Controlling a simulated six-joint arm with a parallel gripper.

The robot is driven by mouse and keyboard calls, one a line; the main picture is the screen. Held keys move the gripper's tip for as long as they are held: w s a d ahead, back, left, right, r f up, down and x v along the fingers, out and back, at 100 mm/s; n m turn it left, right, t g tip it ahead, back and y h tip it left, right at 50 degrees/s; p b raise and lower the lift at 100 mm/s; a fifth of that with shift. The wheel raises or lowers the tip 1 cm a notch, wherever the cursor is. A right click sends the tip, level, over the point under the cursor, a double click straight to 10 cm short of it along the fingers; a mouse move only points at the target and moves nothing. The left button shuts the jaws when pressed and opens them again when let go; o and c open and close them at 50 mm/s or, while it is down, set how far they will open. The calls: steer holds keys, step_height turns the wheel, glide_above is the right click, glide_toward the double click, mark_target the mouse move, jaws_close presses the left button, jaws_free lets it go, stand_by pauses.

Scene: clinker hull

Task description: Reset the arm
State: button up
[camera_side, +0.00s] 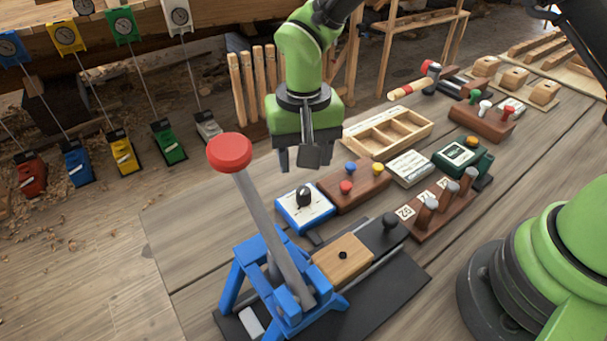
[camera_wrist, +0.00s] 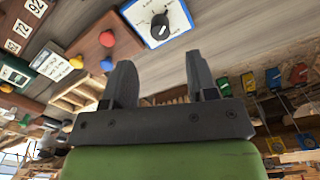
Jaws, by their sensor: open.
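My gripper (camera_side: 303,160) hangs in the air above the workbench, behind the blue-framed lever press in the side view. Its dark jaws are apart and nothing shows between them.
The blue press with a red-knobbed lever (camera_side: 230,152) stands tall at the front. A brown button block (camera_side: 353,187), a wooden tray (camera_side: 388,133), a numbered peg block (camera_side: 438,212) and a green box (camera_side: 462,156) crowd the bench. Coloured gauges (camera_side: 66,36) hang at left.

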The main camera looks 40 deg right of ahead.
steer(key=shift+r, duration=0.95)
steer(key=s+d+r+t+y, duration=0.1)
steer(key=s+d+r, duration=0.2)
steer(key=r, duration=0.4)
steer(key=s+d+r+t+y, duration=0.1)
steer(key=s+d+r+t, duration=0.1)
steer(key=d+r, duration=0.35)
steer(key=s+d+r+t, duration=0.1)
steer(key=s+r+t, duration=0.1)
steer(key=s, duration=0.4)
steer(key=s+d+r+t, duration=0.2)
steer(key=s+r, duration=0.2)
steer(key=s, duration=0.3)
steer(key=shift+s+d, duration=0.15)
steer(key=shift+s, duration=0.15)
